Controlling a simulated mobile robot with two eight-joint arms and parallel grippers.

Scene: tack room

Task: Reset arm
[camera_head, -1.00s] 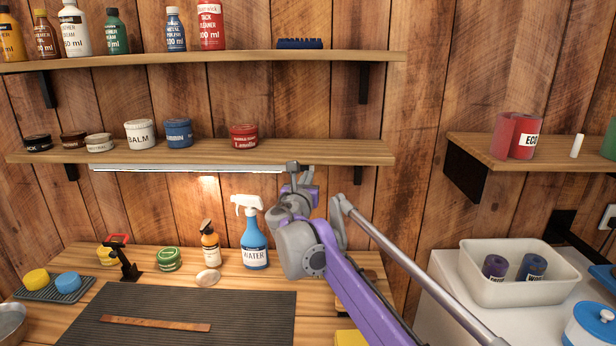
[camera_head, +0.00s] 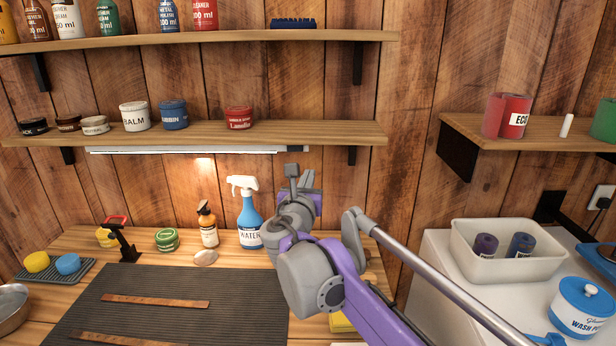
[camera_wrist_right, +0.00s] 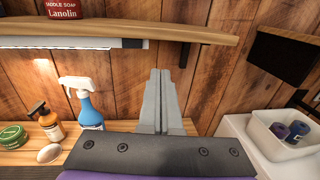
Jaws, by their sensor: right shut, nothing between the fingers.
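My right arm with its purple and grey links reaches in from the lower right in the head view. Its gripper (camera_head: 292,175) points up, just below the lower wall shelf and right of the blue spray bottle (camera_head: 249,222). In the right wrist view the gripper fingers (camera_wrist_right: 160,100) are together, with nothing between them, in front of the wooden wall. The spray bottle also shows in the right wrist view (camera_wrist_right: 89,110), to the left of the fingers and apart from them. My left gripper is not in view.
The lower shelf (camera_head: 290,131) holds several tins above the bench. A dark ribbed mat (camera_head: 230,310) with leather strips lies on the bench. A white bin (camera_head: 470,262) with two rolls and a blue-lidded tub (camera_head: 583,310) stand at right. Open wall lies between the shelves.

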